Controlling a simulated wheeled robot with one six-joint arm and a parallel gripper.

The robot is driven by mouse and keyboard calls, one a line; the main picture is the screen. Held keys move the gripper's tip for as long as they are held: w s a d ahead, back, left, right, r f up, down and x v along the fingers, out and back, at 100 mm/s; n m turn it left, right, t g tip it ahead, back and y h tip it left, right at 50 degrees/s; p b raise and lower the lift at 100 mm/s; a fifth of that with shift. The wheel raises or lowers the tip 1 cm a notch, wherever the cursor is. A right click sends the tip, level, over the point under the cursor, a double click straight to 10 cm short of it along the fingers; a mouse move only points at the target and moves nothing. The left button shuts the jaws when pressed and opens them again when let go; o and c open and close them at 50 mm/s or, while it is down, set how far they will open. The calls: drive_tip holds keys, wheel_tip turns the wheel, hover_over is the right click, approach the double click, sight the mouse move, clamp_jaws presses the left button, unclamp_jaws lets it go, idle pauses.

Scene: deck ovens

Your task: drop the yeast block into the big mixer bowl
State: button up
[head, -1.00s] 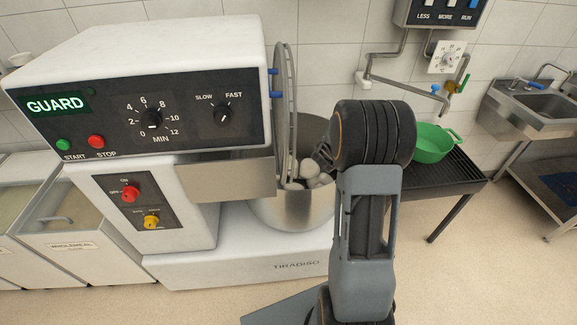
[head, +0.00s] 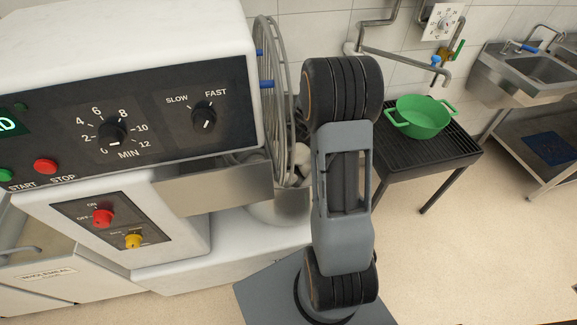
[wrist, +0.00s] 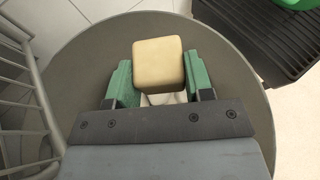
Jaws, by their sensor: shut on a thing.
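The yeast block (wrist: 158,62) is a pale tan cube with rounded edges, seen in the wrist view. My gripper (wrist: 158,80) is shut on it, with a green finger on each side. The block shows in front of the round grey mixer bowl (wrist: 85,60), inside the bowl's outline; its height relative to the rim is hard to tell. In the head view the steel bowl (head: 278,208) stands at the mixer, partly hidden by my arm. My gripper and the block are hidden behind my arm there.
The mixer head (head: 130,110) with its dials is at left. The wire guard (head: 282,90) stands raised beside the bowl, and also shows in the wrist view (wrist: 40,90). A green colander (head: 422,118) sits on a black slatted stand (head: 440,158) at right.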

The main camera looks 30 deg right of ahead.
wheel_tip(320, 180, down, 4)
drive_tip(key=shift+f+b, duration=0.25)
drive_tip(key=shift+b, duration=0.9)
drive_tip(key=o, duration=1)
